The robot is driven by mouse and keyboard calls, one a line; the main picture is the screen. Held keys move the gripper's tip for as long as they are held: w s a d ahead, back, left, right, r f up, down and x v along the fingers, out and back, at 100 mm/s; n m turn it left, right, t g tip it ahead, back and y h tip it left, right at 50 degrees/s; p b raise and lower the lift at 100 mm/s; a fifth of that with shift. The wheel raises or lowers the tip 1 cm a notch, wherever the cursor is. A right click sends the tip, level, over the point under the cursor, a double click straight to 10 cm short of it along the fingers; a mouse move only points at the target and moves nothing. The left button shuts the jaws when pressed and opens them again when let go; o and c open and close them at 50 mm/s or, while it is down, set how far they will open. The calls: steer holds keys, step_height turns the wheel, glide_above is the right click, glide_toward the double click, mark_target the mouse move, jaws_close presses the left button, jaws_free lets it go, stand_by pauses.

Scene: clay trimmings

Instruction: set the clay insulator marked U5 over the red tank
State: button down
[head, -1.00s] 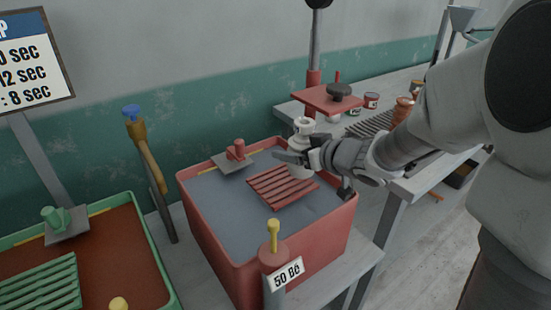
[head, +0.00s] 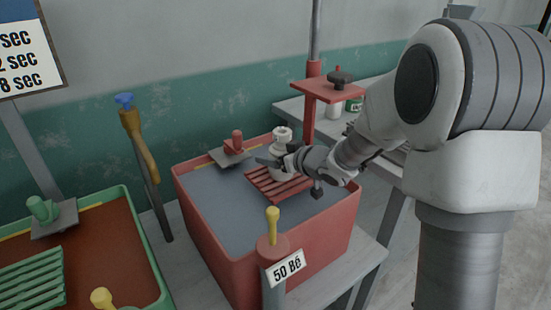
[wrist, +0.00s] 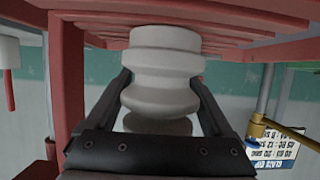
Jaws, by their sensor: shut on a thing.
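The white clay insulator (head: 282,142) stands upright in my gripper (head: 280,162), over the red tank (head: 315,240). It also shows in the wrist view (wrist: 165,75), with the two dark fingers of my gripper (wrist: 165,110) shut around its waist. In the head view the insulator overlaps the red slatted rack (head: 268,186); I cannot tell whether its base touches the slats. No U5 mark can be read on it. Grey-blue liquid (head: 215,200) fills the tank around the rack.
A red post with a plate and dark knob (head: 340,80) stands behind the tank. A red-handled float (head: 236,146) lies at the tank's back edge. A yellow-topped post with a "50 Bé" label (head: 287,268) stands in front. A green tank (head: 150,262) is at left.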

steer(key=shift+r, duration=0.1)
jaws_free()
steer(key=shift+f, duration=0.2)
